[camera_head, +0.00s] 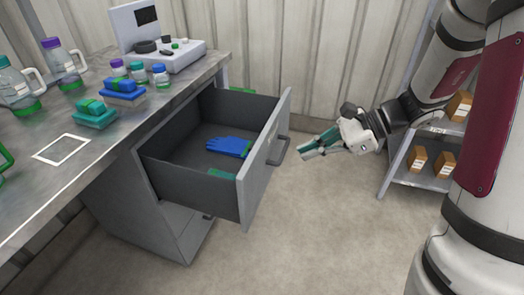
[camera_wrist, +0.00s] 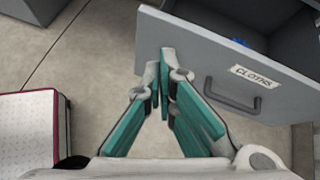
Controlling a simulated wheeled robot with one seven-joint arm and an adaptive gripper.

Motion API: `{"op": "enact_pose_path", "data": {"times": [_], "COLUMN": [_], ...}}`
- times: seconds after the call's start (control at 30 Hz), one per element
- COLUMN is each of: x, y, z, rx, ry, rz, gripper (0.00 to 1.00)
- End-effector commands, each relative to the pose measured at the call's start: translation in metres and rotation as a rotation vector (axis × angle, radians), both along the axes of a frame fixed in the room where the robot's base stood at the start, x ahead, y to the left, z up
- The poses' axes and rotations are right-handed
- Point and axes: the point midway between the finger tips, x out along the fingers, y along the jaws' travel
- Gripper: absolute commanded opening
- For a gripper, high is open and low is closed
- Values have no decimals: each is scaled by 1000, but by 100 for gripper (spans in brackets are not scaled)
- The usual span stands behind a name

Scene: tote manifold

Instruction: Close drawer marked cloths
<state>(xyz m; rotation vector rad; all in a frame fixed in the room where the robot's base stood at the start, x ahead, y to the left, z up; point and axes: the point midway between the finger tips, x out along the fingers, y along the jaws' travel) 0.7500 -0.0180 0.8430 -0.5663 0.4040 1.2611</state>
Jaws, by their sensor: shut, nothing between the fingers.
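The grey drawer (camera_head: 190,178) stands pulled out of the bench in the head view. A blue glove (camera_head: 229,146) lies inside it. The drawer front (camera_wrist: 190,45) shows in the wrist view with a white label (camera_wrist: 255,77) reading CLOTHS and a grey bar handle (camera_wrist: 232,100). In the head view the handle (camera_head: 279,150) is on the outer face. My gripper (camera_head: 302,149) is shut and empty, just right of the handle. In the wrist view my gripper's fingertips (camera_wrist: 160,62) overlap the left part of the drawer front; I cannot tell whether they touch it.
The bench top (camera_head: 90,140) holds bottles, a device (camera_head: 165,55) and stacked cloths or sponges (camera_head: 110,100). A shelf rack (camera_head: 425,175) with small brown boxes stands at the right. The floor (camera_head: 310,225) before the drawer is clear.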

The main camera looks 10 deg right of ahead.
Motion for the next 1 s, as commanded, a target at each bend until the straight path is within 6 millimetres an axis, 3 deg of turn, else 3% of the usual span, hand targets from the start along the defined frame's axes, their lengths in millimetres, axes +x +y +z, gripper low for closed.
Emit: {"op": "enact_pose_path", "data": {"times": [0.03, 0.2, 0.4, 0.57, 1.0], "x": [13, 38, 48, 55, 91], "y": [-11, -40, -50, -37, 26], "z": [-29, -77, -95, -103, -146], "rx": [38, 129, 162, 162, 160], "ry": [36, 107, 130, 131, 131], "rz": [-68, -244, -313, -309, -307], "gripper": [0, 0, 0, 0, 0]}}
